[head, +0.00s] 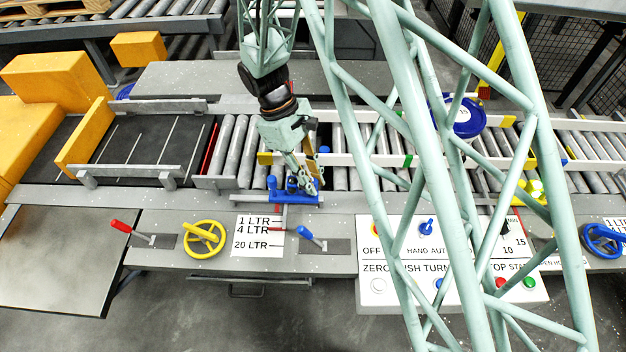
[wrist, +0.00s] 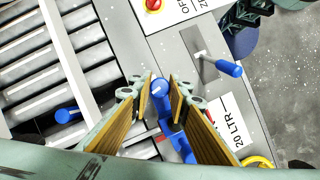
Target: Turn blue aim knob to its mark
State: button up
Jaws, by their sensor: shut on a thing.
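My gripper (head: 310,182) reaches down to a blue fixture (head: 290,198) at the front edge of the roller conveyor. In the wrist view my gripper (wrist: 160,92) has its two tan-padded fingers closed on the blue aim knob (wrist: 160,88), one on each side. The knob's round top carries a pale line. The fingers hide its sides, and I cannot tell which mark the line meets. A blue bracket (wrist: 177,140) runs below the knob between the fingers. Another blue knob (wrist: 67,115) stands apart, beside the rollers.
A white 1/4/20 LTR plate (head: 258,236) lies in front, between a yellow handwheel (head: 204,239) and a blue-handled lever (head: 311,238). A labelled control panel (head: 450,262) is to the right. A blue-lidded pail (head: 462,115) stands on the conveyor behind.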

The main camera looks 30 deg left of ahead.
jog(key=shift+m+g, duration=0.5)
jog(key=shift+m, duration=0.7)
jog(key=o, duration=0.8)
jog(key=shift+o, duration=0.2)
jog(key=shift+r, duration=0.1)
jog(key=v, duration=1.2)
jog(key=shift+d, duration=0.1)
